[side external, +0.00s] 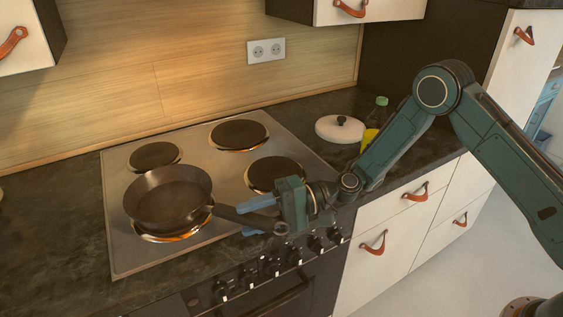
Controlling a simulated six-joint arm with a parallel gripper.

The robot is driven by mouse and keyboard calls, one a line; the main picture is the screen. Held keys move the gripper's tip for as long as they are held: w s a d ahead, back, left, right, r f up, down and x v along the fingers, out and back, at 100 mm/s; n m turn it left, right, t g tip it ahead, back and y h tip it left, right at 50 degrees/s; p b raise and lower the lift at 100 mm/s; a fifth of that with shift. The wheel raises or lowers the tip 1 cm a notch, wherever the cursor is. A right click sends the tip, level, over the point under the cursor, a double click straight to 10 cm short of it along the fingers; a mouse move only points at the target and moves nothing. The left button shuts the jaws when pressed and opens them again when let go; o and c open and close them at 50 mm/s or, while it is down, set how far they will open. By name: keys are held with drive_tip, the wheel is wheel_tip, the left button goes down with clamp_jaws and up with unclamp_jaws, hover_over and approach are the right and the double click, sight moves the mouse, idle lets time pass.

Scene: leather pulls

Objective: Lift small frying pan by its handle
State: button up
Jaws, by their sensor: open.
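A small dark frying pan (172,194) sits on the front left burner of the hob in the side external view. Its dark handle (243,217) points right and toward the front edge of the hob, with its end near the front of my gripper. My gripper (255,217) is open, its two blue fingers pointing left. One finger shows above the handle in the picture and the other below it, so the handle appears to lie between them. I cannot tell whether either finger touches the handle.
The steel hob (125,245) has several other dark burners, all bare. A white lid (340,129) and a green-capped bottle (376,125) stand on the counter behind my arm. Oven knobs (268,268) line the front below the gripper.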

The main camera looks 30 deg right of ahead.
idle(0.4)
clamp_jaws()
drive_tip(key=shift+r, duration=0.1)
drive_tip(key=shift+r, duration=0.1)
wheel_tip(320, 180, up, 20)
idle(0.9)
idle(0.4)
